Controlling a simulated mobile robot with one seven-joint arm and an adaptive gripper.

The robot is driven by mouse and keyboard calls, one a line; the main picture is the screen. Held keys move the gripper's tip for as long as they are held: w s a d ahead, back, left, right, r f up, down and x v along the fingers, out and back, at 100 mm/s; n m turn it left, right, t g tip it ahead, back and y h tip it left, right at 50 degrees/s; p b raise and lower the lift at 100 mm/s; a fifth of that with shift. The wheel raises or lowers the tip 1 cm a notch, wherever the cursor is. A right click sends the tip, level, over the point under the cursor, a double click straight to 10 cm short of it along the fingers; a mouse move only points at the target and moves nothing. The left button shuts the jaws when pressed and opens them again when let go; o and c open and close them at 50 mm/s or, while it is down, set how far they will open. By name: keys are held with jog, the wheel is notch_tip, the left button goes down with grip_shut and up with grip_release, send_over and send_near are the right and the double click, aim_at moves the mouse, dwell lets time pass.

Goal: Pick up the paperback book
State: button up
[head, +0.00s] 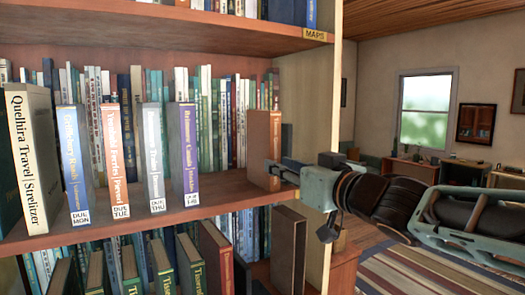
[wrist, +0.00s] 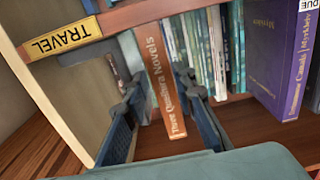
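An orange-brown book (head: 262,138) stands upright at the right end of the middle shelf in the head view. In the wrist view the same book (wrist: 163,85) shows its spine, which reads something like "Three Quadrra Novels". I take it for the paperback. My gripper (head: 280,170) reaches in from the right at the book's lower part. In the wrist view my gripper (wrist: 160,88) is open, one finger on each side of the spine. A gap shows on the left; the right finger is close to the book. I cannot tell whether it touches.
Labelled books, including a purple one (head: 188,150), stand to the left along the shelf (head: 225,198), with a row of books behind. The shelf's side panel (head: 322,110) is close on the right. A yellow TRAVEL label (wrist: 64,37) marks a shelf edge.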

aim_at(266, 157)
jog(key=shift+r+x, duration=0.15)
jog(key=shift+x, duration=1.1)
jog(key=shift+r+x, duration=0.2)
jog(key=shift+x, duration=1.9)
jog(key=shift+a, duration=0.1)
grip_shut()
